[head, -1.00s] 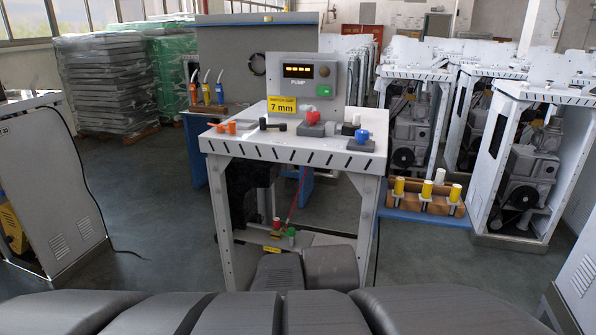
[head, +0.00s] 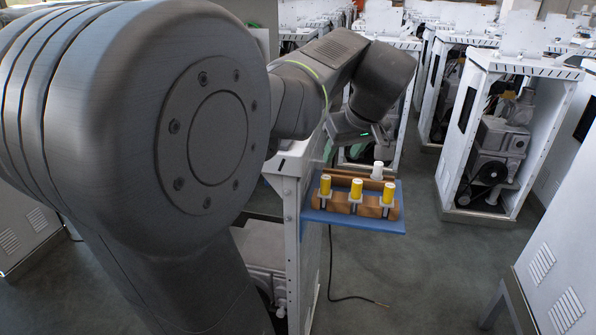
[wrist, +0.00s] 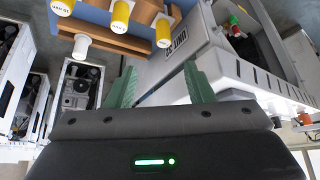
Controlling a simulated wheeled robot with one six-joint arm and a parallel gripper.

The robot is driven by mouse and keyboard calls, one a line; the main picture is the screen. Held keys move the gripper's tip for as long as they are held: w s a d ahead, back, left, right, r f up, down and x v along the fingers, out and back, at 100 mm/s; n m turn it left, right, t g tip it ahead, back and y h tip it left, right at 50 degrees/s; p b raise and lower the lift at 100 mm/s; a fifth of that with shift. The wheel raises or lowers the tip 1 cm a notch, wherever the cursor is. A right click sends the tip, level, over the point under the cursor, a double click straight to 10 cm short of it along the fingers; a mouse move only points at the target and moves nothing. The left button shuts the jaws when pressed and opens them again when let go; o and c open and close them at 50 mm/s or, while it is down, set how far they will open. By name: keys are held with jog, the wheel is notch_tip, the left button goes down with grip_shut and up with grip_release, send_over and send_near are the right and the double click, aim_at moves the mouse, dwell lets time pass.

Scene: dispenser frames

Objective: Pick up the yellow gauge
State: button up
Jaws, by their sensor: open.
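Several similar yellow gauges are in view, so I cannot tell which one is meant. In the wrist view, yellow gauges (wrist: 121,14) show along the top edge, with dark lettering on some. My gripper (wrist: 160,68) has two green fingers, apart, with nothing between them. In the head view it is above and behind the rack, its fingertips hidden.
A white cylinder (head: 377,170) stands at the rack's back, also in the wrist view (wrist: 81,44). The rack sits on a blue shelf (head: 388,226) beside the pale cart (head: 284,180). White machine cabinets (head: 505,120) stand behind and right.

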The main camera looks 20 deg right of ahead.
aim_at(327, 178)
jog(key=x, duration=0.7)
jog(key=shift+a+f, duration=0.15)
jog(key=p+x, duration=0.1)
jog(key=x, duration=0.4)
jog(key=shift+w+a+f, duration=0.1)
jog(key=shift+a+f, duration=0.1)
jog(key=shift+f, duration=0.2)
grip_shut()
jog(key=shift+r, duration=0.15)
